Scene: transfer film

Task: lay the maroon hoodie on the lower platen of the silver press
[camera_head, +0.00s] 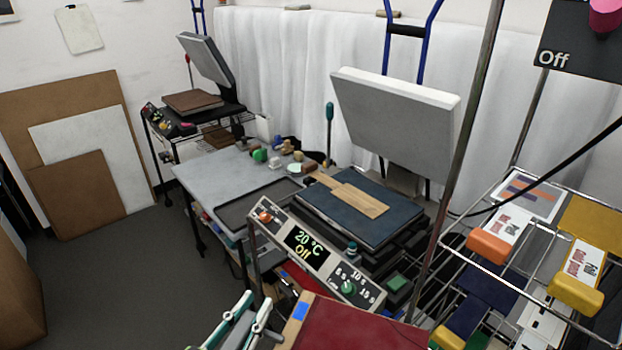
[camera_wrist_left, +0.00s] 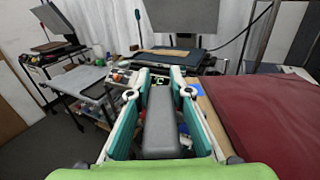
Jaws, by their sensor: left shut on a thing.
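The silver press (camera_head: 318,255) stands open in the middle, its grey upper plate (camera_head: 395,115) tilted up. A wooden paddle (camera_head: 350,195) lies on its dark blue lower platen (camera_head: 385,212); it also shows in the left wrist view (camera_wrist_left: 172,51). The maroon hoodie (camera_head: 350,328) lies flat on a wooden surface at the bottom; in the left wrist view the hoodie (camera_wrist_left: 265,115) is at the right. My left gripper (camera_head: 245,318) is left of the hoodie, apart from it. Its fingers (camera_wrist_left: 160,85) are around a dark grey block (camera_wrist_left: 160,125). My right gripper is out of view.
A grey table (camera_head: 225,175) with a dark tray and small items adjoins the press on the left. Another open press (camera_head: 205,60) stands behind. A wire rack (camera_head: 500,285) with cards and colored blocks is at right. Metal poles rise before the press. Floor at left is clear.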

